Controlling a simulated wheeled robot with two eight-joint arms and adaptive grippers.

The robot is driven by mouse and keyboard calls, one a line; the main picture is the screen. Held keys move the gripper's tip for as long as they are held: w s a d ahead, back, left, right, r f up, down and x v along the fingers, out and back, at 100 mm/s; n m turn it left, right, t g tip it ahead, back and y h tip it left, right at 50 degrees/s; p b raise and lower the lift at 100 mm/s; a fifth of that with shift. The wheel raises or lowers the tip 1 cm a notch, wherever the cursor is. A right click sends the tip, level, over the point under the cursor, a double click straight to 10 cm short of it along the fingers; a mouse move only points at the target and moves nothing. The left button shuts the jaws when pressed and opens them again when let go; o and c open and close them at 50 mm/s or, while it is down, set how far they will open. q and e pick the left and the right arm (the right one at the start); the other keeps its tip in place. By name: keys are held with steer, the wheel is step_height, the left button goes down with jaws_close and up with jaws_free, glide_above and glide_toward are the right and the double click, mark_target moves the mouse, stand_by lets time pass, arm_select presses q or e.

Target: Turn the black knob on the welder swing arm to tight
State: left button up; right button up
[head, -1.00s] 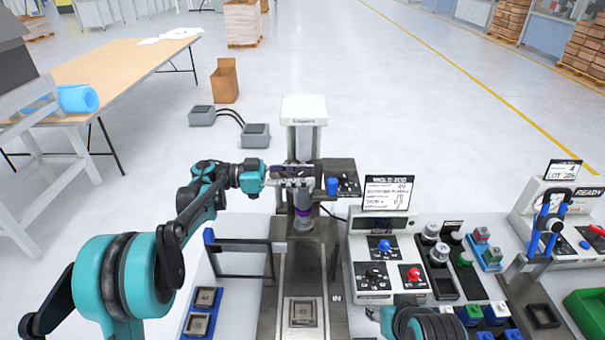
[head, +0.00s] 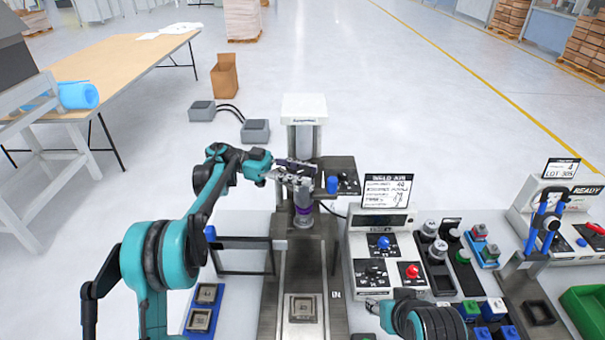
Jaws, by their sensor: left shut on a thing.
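The welder (head: 305,135) stands in the middle, with a white-topped column and a dark swing arm (head: 338,167) reaching to the right. A blue cylinder (head: 332,185) and small dark parts sit on the swing arm. My left gripper (head: 297,177) is at the welder head, left of the blue cylinder, and is shut on the black knob, which the fingers mostly hide. A purple-ringed head (head: 303,213) hangs below it. My right arm shows at the bottom right of the welder; its gripper (head: 373,306) is only partly in view and its fingers cannot be made out.
A control box (head: 360,245) with blue, black and red knobs and a sign stands right of the welder. Several blocks and a green bin (head: 585,308) lie further right. A blue tray (head: 190,322) with square parts is at the lower left. A rail frame (head: 240,242) stands left of the welder.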

arm_select(q)
steer(key=o, duration=1.2)
steer(key=shift+d, duration=0.15)
steer(key=shift+t, duration=0.3)
